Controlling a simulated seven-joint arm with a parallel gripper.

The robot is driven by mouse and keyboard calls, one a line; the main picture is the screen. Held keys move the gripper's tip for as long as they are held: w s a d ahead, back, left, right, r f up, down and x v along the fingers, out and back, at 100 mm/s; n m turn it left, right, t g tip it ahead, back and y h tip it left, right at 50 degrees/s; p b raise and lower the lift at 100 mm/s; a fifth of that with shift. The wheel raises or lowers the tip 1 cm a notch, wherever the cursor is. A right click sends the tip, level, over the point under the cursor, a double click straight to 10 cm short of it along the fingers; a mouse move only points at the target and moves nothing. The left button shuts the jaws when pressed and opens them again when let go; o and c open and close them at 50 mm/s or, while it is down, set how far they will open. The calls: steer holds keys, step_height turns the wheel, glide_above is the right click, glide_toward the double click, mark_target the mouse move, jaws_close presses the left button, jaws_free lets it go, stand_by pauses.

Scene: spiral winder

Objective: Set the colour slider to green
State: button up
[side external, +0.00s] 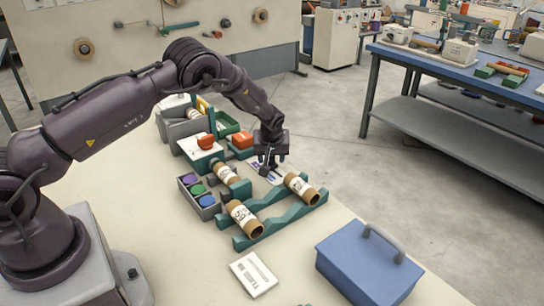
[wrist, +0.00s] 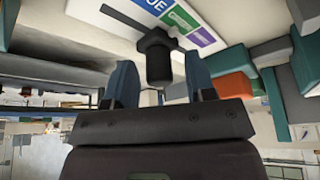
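The colour slider is a pale plate (side external: 276,180) with coloured labels, lying beneath my gripper (side external: 268,160) in the side external view. In the wrist view its label strip shows a partly cut-off blue label (wrist: 153,5), a green label (wrist: 179,17) and a purple label (wrist: 202,37). A dark slider knob (wrist: 157,58) stands beside the strip. My gripper (wrist: 158,75) is open, with a blue-grey finger on each side of the knob and visible gaps. I cannot tell which label the knob is set to.
A green cradle (side external: 275,222) with cardboard tubes (side external: 243,217) stands in front of the slider. A tray of coloured discs (side external: 198,192) sits left. A blue box (side external: 368,262) and white card (side external: 254,275) lie nearer.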

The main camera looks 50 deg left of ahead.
steer(key=v, duration=1.3)
steer(key=shift+a, duration=0.1)
steer(key=s+d+r+m+t+h, duration=0.1)
steer(key=s+d+r+m, duration=0.2)
steer(key=s+r, duration=0.4)
steer(key=s+d+r+m+t+h, duration=0.1)
steer(key=s+d+r+m, duration=0.3)
steer(key=s, duration=1)
steer(key=s+d+r+m+h, duration=0.1)
steer(key=s+d+r+m, duration=0.2)
steer(key=s+r, duration=0.7)
steer(key=shift+s+d+m+t+h, duration=0.25)
steer(key=shift+d+m+t+h, duration=0.15)
steer(key=shift+d, duration=0.35)
